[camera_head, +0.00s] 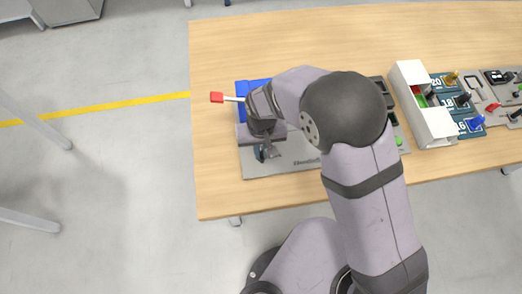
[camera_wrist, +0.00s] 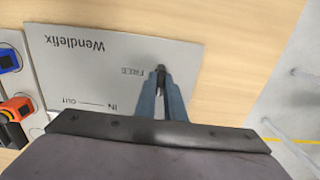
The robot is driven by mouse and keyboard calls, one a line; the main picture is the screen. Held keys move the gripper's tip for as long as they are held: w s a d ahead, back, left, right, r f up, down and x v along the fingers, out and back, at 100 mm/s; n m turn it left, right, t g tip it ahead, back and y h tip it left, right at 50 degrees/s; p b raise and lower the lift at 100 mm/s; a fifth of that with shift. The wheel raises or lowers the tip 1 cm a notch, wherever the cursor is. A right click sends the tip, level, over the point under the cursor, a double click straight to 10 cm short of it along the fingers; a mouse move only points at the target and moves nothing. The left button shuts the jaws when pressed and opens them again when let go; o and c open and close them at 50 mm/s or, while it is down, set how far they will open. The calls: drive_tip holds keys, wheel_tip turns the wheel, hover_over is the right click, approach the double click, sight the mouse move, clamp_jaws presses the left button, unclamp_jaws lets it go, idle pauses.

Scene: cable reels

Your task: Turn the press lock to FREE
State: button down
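The grey Wendlefix base plate (camera_wrist: 95,60) lies on the table and carries the printed words FREE, IN and OUT, upside down in the wrist view. A small dark piece, which looks like the handle of the press lock (camera_wrist: 161,70), is just beside the word FREE. My gripper (camera_wrist: 161,82) points down at the plate, its blue-grey fingers close together with this dark piece between their tips. In the head view my gripper (camera_head: 261,153) is over the plate's left front part. My wrist hides most of the lock there, and its exact angle cannot be told.
A lever with a red grip (camera_head: 217,97) sticks out left of the blue press part (camera_head: 243,88). A white box (camera_head: 423,105) and a board with coloured knobs (camera_head: 462,100) stand to the right. The back of the wooden table (camera_head: 300,35) is clear.

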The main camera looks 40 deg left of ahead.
drive_tip(key=m, duration=0.4)
drive_tip(key=shift+p, duration=0.3)
drive_tip(key=m, duration=0.8)
drive_tip(key=shift+p, duration=0.3)
drive_tip(key=shift+m, duration=0.7)
drive_tip(key=m, duration=0.5)
